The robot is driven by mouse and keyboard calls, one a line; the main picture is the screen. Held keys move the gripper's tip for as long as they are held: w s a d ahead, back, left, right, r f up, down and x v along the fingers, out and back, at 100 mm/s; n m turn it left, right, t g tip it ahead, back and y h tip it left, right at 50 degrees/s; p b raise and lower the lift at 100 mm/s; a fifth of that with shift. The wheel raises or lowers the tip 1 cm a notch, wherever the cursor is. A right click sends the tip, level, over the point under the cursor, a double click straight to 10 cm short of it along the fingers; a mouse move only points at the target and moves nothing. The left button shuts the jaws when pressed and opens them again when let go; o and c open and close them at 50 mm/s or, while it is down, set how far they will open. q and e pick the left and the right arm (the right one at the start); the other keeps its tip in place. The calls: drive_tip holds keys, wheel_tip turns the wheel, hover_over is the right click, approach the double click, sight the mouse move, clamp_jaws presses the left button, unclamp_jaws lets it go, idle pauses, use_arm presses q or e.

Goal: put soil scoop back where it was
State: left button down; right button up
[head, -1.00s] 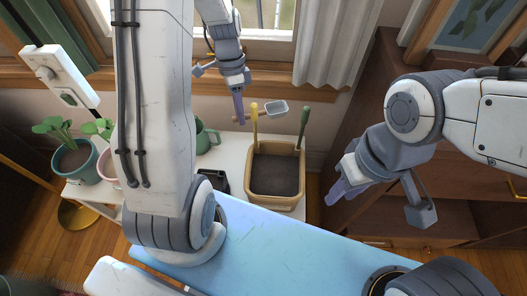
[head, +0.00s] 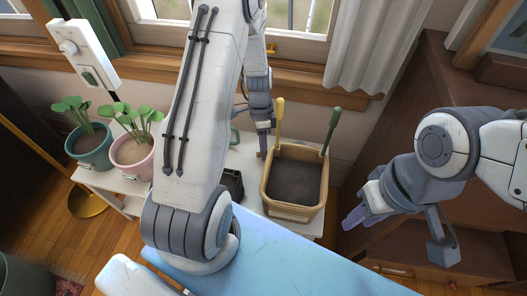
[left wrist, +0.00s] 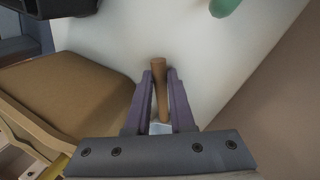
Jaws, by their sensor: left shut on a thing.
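My left gripper (head: 263,150) points down by the back left corner of the soil tub (head: 292,212). In the left wrist view the left gripper (left wrist: 160,77) is shut on the brown wooden handle of the soil scoop (left wrist: 159,68). A small pale part of the scoop shows between the fingers; the rest is hidden behind the gripper. The scoop is over the white table top beside the tub, and I cannot tell if it touches it. My right gripper (head: 357,214) hangs empty right of the tub; its finger gap is unclear.
A yellow-handled tool (head: 279,118) and a green-handled tool (head: 331,125) stand up at the tub's back corners. A black tray (head: 231,184) is left of the tub. A pink pot (head: 132,155) and a teal pot (head: 91,150) hold plants at the left. A dark cabinet (head: 420,80) stands right.

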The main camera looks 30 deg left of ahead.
use_arm(q)
drive_tip(key=shift+f, duration=0.2)
drive_tip(key=c, duration=0.8)
unclamp_jaws()
drive_tip(key=shift+o, duration=0.2)
drive_tip(key=shift+r, duration=0.1)
